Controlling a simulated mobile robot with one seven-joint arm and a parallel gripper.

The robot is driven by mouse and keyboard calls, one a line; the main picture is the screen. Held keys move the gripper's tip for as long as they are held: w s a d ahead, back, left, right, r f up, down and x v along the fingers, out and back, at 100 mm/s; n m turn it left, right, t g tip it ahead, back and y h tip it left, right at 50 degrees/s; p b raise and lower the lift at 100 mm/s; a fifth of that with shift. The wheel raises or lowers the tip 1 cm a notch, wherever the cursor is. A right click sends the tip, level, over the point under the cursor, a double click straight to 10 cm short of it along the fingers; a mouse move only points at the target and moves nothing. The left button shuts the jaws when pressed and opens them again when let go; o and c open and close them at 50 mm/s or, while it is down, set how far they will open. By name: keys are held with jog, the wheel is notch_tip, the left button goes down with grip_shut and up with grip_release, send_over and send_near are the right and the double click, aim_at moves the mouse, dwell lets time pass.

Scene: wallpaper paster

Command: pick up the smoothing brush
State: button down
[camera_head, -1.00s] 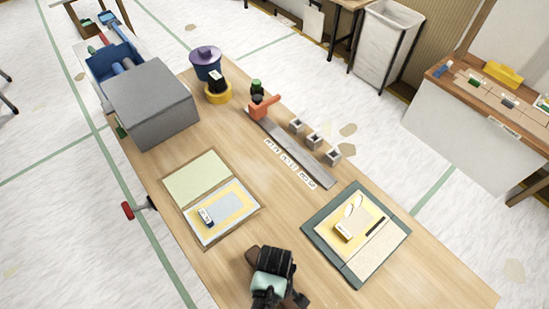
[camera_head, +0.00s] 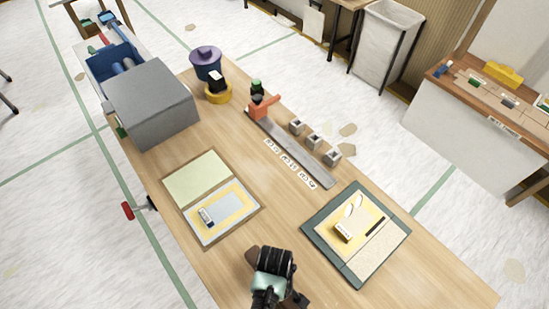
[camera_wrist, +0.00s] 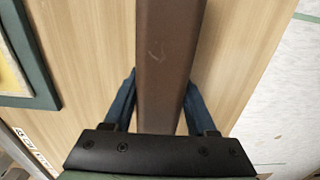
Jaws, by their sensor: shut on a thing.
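The smoothing brush (camera_wrist: 170,60) shows in the wrist view as a long dark brown bar running up the middle of the picture. My gripper (camera_wrist: 161,92) is shut on it, with one blue finger along each side. In the head view my gripper (camera_head: 272,275) is at the near edge of the table, seen from above. A brown end of the brush (camera_head: 252,255) sticks out at its upper left. My gripper and wrist hide the middle of the brush. I cannot tell whether the brush touches the table.
A green-edged board (camera_head: 318,232) lies to the right of my gripper, and a sample panel (camera_head: 197,175) lies to the upper left. A steel ruler (camera_head: 290,150) with small metal cups beside it lies farther back. A grey box (camera_head: 150,100) stands at the far left. Bare wood lies between the boards.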

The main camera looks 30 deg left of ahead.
notch_tip(320, 180, up, 10)
dwell(0.6)
